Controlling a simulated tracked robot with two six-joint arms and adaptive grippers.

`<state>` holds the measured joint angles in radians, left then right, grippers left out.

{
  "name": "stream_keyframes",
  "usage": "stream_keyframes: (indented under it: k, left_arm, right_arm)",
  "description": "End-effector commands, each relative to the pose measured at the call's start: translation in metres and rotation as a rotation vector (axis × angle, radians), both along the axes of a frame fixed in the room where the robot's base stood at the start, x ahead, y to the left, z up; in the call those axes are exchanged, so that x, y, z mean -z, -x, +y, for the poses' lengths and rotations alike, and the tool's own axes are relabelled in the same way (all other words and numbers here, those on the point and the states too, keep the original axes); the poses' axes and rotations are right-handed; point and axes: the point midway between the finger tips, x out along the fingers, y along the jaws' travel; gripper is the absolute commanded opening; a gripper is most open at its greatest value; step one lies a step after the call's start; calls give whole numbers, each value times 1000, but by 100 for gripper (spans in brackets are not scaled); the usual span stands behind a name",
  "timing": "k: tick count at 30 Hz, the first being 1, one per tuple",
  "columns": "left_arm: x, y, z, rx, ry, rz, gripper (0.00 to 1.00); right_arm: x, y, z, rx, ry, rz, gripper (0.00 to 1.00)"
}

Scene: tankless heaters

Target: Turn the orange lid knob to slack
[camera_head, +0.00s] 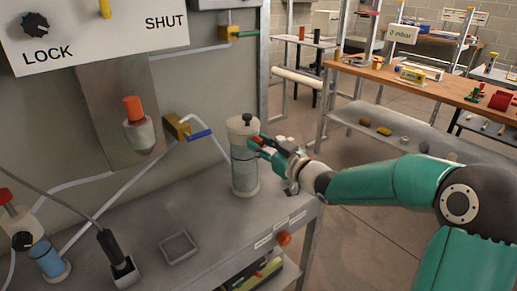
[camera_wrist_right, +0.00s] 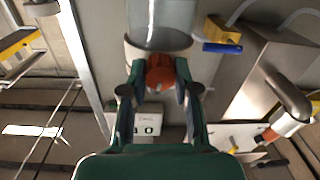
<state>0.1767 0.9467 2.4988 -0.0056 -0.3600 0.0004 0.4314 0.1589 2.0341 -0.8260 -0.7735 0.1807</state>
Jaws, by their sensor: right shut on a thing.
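A clear canister (camera_head: 244,172) with pale end caps and a black knob on top stands upright on the grey bench. Its clear body (camera_wrist_right: 161,22) and pale cap show at the top of the right wrist view. My right gripper (camera_head: 256,143) reaches it from the right near its upper end. In the wrist view, my right gripper (camera_wrist_right: 160,68) is shut on an orange knob (camera_wrist_right: 160,78) beside the pale cap. The fingers stand on both sides of the knob. In the head view the gripper mostly hides this knob. My left gripper is not in view.
A device with an orange cap (camera_head: 133,108) hangs on the wall panel. A yellow valve with a blue handle (camera_head: 186,129) is left of the canister. A shallow square tray (camera_head: 178,248) lies on the bench. Another orange knob (camera_head: 284,239) is on the bench's front edge.

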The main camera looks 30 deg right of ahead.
Motion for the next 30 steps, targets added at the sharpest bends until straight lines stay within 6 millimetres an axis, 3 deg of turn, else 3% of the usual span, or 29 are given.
stream_keyframes:
  k: [7,8,12,23,30]
  left_arm:
    - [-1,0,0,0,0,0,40]
    - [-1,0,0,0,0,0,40]
    - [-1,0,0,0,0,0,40]
    - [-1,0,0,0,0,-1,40]
    - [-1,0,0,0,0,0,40]
  right_arm:
    - [0,0,1,-2,-2,2,0]
    - [1,0,1,-2,-2,2,35]
    - [0,0,1,-2,-1,2,55]
    - [0,3,0,-1,-1,1,55]
    - [0,34,-4,2,-1,2,55]
